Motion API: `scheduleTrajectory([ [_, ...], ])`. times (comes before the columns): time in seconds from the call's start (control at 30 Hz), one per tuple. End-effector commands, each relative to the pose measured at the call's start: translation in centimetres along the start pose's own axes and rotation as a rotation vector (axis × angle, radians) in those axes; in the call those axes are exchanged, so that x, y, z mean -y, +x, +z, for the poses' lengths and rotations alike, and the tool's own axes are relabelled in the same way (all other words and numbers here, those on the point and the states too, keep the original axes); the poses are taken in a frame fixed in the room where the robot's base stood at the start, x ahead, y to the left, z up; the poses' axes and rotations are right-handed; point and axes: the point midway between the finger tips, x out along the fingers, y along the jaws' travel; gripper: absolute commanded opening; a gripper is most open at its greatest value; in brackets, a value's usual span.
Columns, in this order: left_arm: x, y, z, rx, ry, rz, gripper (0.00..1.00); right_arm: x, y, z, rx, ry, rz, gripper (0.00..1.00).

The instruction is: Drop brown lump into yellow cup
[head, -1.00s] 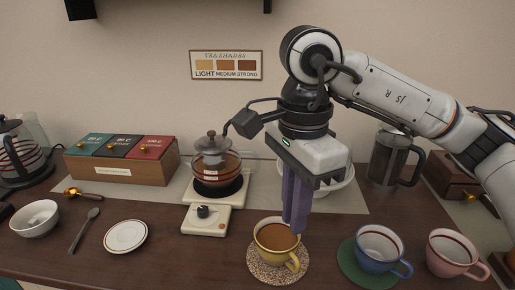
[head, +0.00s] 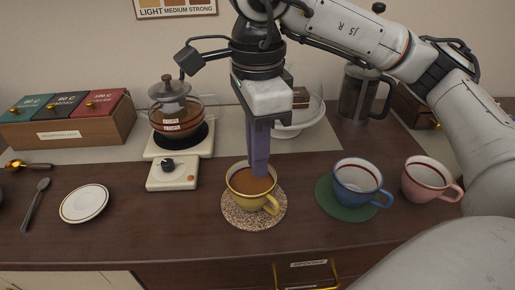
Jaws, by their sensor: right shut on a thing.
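The yellow cup (head: 239,201) stands upright on a speckled round coaster (head: 253,222) and holds brown liquid. My right gripper (head: 260,172) points straight down with its purple fingers over the cup's opening, the tips at or just above the liquid. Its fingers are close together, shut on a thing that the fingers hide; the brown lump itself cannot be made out. My left gripper is out of view.
A blue cup (head: 357,186) on a green coaster and a pink cup (head: 432,180) stand to the right. A glass teapot (head: 176,112) on a warmer is behind left, with a white bowl (head: 306,115) behind my gripper. A saucer (head: 84,204) lies left.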

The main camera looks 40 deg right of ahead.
Motion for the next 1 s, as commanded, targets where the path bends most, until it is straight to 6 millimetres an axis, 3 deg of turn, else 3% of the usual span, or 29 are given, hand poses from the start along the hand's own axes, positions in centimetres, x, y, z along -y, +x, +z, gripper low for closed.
scheduleTrajectory([
  [0.2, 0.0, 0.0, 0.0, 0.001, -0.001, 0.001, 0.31, 0.0, 0.0, 0.0, 0.0, 0.0, 0.0, 0.0],
  [0.23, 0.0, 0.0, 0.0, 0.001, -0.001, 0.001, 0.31, 0.0, 0.0, 0.0, 0.0, 0.0, 0.0, 0.14],
  [0.33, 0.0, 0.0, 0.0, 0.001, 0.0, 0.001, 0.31, 0.0, 0.0, 0.0, 0.0, 0.0, 0.0, 0.31],
  [0.37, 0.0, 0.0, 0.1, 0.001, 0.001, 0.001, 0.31, 0.0, 0.0, 0.0, 0.0, 0.0, 0.0, 0.33],
  [0.73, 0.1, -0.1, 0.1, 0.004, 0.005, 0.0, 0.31, 0.0, -0.8, 0.1, 0.002, 0.0, -0.001, 0.33],
  [1.0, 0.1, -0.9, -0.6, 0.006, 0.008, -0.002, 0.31, 0.1, -6.1, 0.0, 0.003, 0.0, -0.004, 0.33],
])
